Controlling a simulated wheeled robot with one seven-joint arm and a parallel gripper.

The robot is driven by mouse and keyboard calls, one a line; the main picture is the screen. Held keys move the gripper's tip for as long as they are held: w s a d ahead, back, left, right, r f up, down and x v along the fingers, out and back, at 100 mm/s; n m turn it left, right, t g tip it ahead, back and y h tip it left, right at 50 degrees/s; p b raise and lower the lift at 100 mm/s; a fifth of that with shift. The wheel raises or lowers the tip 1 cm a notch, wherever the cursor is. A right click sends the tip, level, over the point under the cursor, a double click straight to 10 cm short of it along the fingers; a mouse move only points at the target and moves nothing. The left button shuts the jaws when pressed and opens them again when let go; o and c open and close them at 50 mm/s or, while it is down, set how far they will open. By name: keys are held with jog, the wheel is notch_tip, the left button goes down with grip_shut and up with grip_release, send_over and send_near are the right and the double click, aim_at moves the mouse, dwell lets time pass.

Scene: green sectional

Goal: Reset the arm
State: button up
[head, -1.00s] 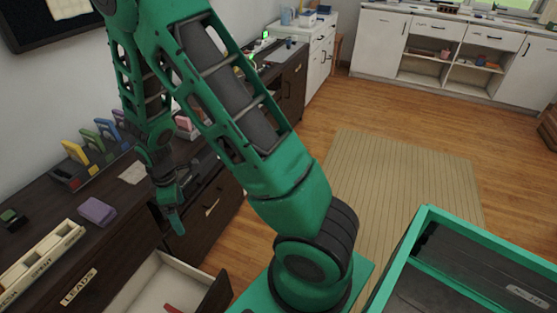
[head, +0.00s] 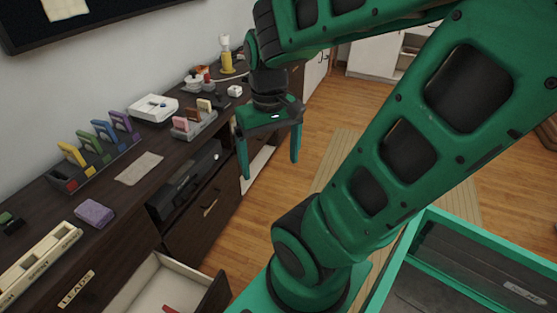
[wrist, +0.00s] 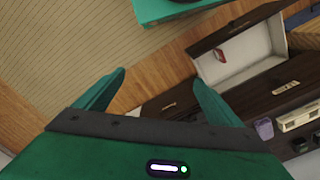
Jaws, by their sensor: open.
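My gripper (head: 270,165) hangs in the head view with its fingers pointing down and spread apart. It is open, with nothing between the fingers. It is just off the front edge of the dark cabinet (head: 125,222), above the floor. In the wrist view my gripper's two green fingers (wrist: 158,95) are wide apart, over the floor and the beige rug (wrist: 75,45). My arm is bent, with its upper part reaching across the top right of the head view and hiding much of the far room.
An open drawer (head: 142,296) with a red item sticks out at lower left. A purple block (head: 94,213), a rack of coloured items (head: 60,184) and a white device (head: 154,107) stand on the cabinet. A green-rimmed tray (head: 418,232) is at lower right.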

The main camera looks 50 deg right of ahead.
jog(key=s, duration=0.1)
jog(key=s+m, duration=0.1)
jog(key=s, duration=0.1)
jog(key=shift+s+d+r+m, duration=0.1)
jog(key=shift+d+r+m, duration=0.1)
jog(key=shift+r+m, duration=0.15)
jog(key=shift+w+f, duration=0.2)
jog(key=shift+w, duration=0.4)
